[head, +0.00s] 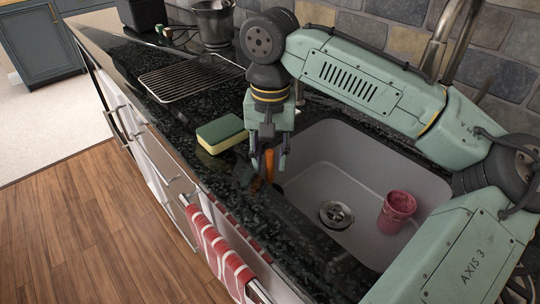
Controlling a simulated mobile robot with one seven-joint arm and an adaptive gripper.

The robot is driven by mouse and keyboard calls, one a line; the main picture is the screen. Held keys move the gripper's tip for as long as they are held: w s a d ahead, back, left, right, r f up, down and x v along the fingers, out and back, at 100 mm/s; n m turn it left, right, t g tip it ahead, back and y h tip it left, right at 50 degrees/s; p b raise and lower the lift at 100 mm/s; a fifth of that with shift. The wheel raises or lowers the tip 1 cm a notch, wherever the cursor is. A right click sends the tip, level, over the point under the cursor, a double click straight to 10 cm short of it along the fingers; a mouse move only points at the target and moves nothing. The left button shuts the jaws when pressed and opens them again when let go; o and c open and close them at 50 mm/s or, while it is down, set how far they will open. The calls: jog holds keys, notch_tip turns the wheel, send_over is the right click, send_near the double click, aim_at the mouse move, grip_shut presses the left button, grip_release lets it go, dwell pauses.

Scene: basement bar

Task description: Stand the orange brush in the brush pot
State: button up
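The orange brush (269,166) shows as a narrow upright orange piece between the fingers of my gripper (269,168), at the near left rim of the sink. My gripper points down, with one finger on each side of the orange piece. I cannot tell whether the fingers press on it, and its upper part is hidden by the gripper. A reddish-pink pot (397,212), which looks like the brush pot, stands in the sink at the right, slightly tilted in view. Its opening faces up, and I cannot make out what is inside.
The grey sink (335,180) has a metal drain (336,214) left of the pot. A yellow-green sponge (221,133), a wire rack (190,77) and a metal bucket (213,22) are on the dark counter (165,105). A faucet (440,40) rises behind. A red-striped towel (220,255) hangs in front.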

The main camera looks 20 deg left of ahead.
jog(key=shift+o, duration=0.3)
notch_tip(320, 180, up, 12)
dwell(0.5)
dwell(0.7)
